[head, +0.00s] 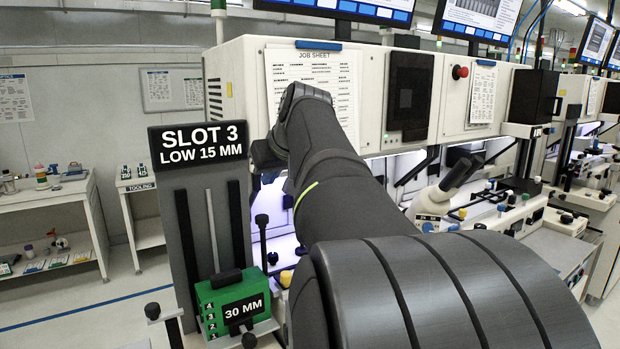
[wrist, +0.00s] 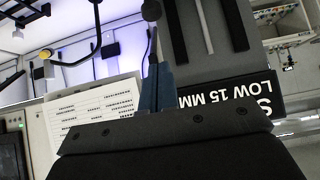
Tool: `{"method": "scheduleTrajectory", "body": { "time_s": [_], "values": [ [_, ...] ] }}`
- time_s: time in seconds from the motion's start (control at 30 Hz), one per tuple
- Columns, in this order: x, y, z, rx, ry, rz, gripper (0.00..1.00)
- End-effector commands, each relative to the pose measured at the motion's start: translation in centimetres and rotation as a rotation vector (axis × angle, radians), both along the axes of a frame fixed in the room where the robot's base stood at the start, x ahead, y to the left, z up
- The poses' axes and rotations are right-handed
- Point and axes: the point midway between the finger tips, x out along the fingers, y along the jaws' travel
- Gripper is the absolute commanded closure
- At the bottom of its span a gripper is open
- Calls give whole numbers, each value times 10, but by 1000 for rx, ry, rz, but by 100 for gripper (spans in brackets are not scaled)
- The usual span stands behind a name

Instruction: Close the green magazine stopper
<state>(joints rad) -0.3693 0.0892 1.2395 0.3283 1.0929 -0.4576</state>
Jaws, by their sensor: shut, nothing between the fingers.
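The green magazine (head: 205,297) stands low at the front of the slot rack in the head view, with numbers at its left edge and a black "30 MM" label. A black bar (head: 226,278) lies on its top, and a black knob (head: 249,340) shows below the label. I cannot tell which part is the stopper or whether it is open. My gripper (head: 266,156) is high above the magazine, beside the sign. In the wrist view my gripper's fingers (wrist: 156,88) are together and empty. The magazine is not seen there.
The "SLOT 3 LOW 15 MM" sign (head: 200,145) tops the dark slot rack (head: 181,220). A black-knobbed post (head: 262,221) rises right of the rack. My arm hides much of the machine. A microscope (head: 440,195) stands farther right. The job sheet (wrist: 95,105) also shows in the wrist view.

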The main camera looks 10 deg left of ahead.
Motion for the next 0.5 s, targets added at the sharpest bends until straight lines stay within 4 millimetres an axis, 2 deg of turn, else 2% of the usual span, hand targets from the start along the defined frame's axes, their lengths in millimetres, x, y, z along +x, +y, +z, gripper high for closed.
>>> {"method": "scheduleTrajectory", "body": {
  "time_s": [0.03,0.3,0.5],
  "values": [
    [6,6,-10,-2,5,2,100],
    [34,35,-50,-3,4,2,100],
    [34,35,-77,-2,3,1,100]
  ]
}}
